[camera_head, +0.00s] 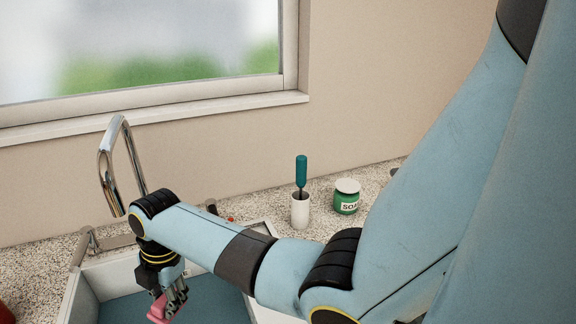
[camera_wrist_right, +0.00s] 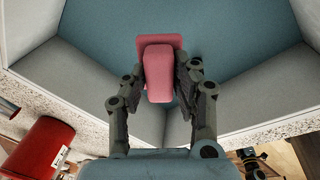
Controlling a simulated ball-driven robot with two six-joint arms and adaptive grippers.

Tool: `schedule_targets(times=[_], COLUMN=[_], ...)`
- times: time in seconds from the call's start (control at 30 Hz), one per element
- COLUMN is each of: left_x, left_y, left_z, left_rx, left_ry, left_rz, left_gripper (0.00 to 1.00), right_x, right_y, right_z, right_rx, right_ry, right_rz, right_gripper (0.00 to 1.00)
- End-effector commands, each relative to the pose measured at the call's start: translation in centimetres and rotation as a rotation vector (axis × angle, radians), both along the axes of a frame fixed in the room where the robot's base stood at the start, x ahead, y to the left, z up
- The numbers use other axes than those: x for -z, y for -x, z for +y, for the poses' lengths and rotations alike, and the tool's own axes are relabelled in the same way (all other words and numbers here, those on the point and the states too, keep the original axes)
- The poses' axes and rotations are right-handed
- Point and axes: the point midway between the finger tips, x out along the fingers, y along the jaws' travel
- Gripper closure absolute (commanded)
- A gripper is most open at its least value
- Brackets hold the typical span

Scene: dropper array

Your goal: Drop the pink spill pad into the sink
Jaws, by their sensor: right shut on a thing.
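The pink spill pad (camera_wrist_right: 158,72) is held between the fingers of my right gripper (camera_wrist_right: 160,88), which is shut on it. In the head view the pink pad (camera_head: 160,309) shows at the tips of my right gripper (camera_head: 174,296), partly hidden by the fingers. The pad and gripper are over the sink (camera_head: 108,312), whose blue-grey floor lies below. The sink's blue floor and grey walls also fill the upper part of the right wrist view (camera_wrist_right: 235,35). My left gripper is in neither view.
A chrome faucet (camera_head: 108,170) stands behind the sink. A white cup (camera_head: 300,212) with a teal-handled brush (camera_head: 301,170) and a green soap jar (camera_head: 346,200) stand on the speckled counter (camera_head: 40,262). A red container (camera_wrist_right: 38,148) is outside the sink's near edge.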

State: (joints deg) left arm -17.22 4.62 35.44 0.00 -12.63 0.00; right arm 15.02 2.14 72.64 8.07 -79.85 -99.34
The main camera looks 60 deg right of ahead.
Motion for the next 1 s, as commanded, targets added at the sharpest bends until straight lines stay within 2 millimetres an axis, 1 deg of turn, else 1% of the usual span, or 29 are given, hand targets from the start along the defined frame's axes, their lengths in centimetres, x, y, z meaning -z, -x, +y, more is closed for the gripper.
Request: schedule_targets(times=[0.03, 0.2, 0.47, 0.57, 0.67, 0.9, 1.0], left_x=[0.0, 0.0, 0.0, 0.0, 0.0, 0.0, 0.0], left_y=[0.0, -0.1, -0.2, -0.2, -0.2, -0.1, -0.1], left_z=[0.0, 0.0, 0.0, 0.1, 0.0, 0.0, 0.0], left_rx=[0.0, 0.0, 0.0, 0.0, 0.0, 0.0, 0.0], left_ry=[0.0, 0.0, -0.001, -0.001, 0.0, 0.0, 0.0], left_rz=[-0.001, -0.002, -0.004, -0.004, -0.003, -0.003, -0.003], left_gripper=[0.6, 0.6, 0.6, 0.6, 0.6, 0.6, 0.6], right_x=[-0.1, 0.0, -0.1, -0.6, -2.0, -7.3, -9.3], right_y=[0.0, 0.0, 0.0, 0.0, 0.2, 0.9, 1.2], right_z=[0.0, 0.0, 0.0, -0.1, -0.2, -0.8, -1.0], right_rx=[0.0, 0.0, 0.0, 0.0, 0.0, 0.0, 0.0], right_ry=[0.0, 0.0, 0.0, 0.001, 0.001, 0.001, 0.0], right_rz=[0.0, 0.0, 0.0, -0.002, -0.003, -0.005, -0.004], right_gripper=[0.69, 0.47, 0.46, 0.46, 0.46, 0.46, 0.46])
